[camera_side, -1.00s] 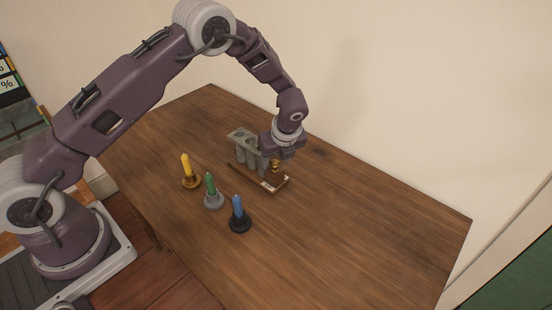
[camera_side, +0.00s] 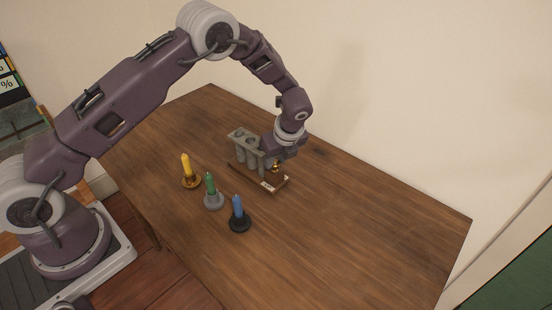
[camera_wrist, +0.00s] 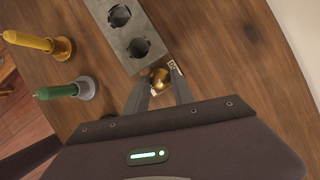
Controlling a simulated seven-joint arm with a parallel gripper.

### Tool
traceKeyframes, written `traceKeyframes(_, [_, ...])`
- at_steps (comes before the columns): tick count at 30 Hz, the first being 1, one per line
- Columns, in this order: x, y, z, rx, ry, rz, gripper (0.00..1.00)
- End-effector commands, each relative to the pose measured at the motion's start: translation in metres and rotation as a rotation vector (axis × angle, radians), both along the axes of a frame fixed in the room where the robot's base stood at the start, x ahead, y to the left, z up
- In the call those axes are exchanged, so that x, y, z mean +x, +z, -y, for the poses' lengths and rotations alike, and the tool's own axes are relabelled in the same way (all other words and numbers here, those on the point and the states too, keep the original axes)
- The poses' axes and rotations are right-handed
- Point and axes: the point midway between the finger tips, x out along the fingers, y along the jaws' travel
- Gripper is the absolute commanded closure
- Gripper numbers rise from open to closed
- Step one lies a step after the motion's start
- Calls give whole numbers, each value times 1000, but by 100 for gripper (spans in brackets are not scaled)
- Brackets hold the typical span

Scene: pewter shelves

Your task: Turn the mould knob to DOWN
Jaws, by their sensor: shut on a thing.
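The grey candle mould (camera_side: 247,146) stands on a wooden base (camera_side: 268,184) on the table; its open tubes show in the wrist view (camera_wrist: 123,30). The brass mould knob (camera_wrist: 160,78) sits at the end of the mould, and a bit of it shows in the side view (camera_side: 275,166). My gripper (camera_wrist: 160,84) is at the knob, with one finger on each side, shut on it. A small white label (camera_wrist: 175,68) lies beside the knob; its lettering is too small to read. The knob's pointing direction cannot be told.
A yellow candle (camera_side: 186,166) in a brass holder, a green candle (camera_side: 210,184) in a grey holder and a blue candle (camera_side: 237,207) in a dark holder stand left and in front of the mould. The table (camera_side: 350,230) is clear to the right. A wall rises behind.

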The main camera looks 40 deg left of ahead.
Motion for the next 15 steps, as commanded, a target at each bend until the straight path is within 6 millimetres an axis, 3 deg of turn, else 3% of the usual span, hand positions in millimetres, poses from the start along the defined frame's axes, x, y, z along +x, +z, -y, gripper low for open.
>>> traceKeyframes(15, [6, 0, 1, -1, 456, 4, 100])
